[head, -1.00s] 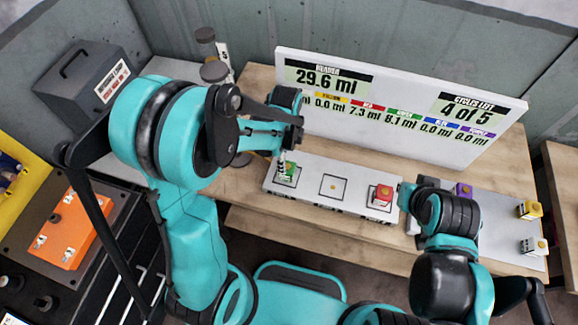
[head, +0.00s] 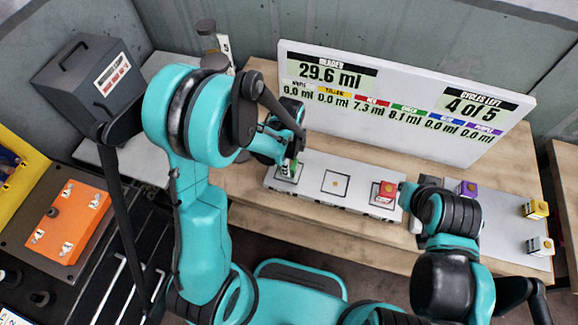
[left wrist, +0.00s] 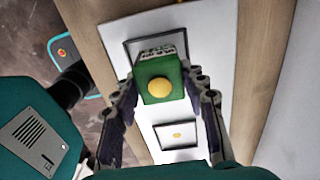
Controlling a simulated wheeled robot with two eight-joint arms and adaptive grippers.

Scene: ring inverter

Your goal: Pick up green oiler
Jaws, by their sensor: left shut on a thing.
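The green oiler (head: 287,172) is at the left square of the white station plate (head: 322,200) in the head view, mostly hidden by my left gripper (head: 291,160). In the left wrist view the green oiler (left wrist: 158,80), a green block with a yellow round top, sits between the two fingers of my left gripper (left wrist: 163,95). That gripper is shut on it. The oiler is over a dark square outline; whether it touches the plate I cannot tell. My right gripper (head: 410,198) is near the plate's right end, and its fingers are too hidden to read.
A red oiler (head: 384,192) stands on the plate's right square; the middle square is empty. Purple (head: 467,188), yellow (head: 536,208) and white (head: 540,245) oilers stand on a grey tray (head: 500,228) at right. A display board (head: 420,105) rises behind.

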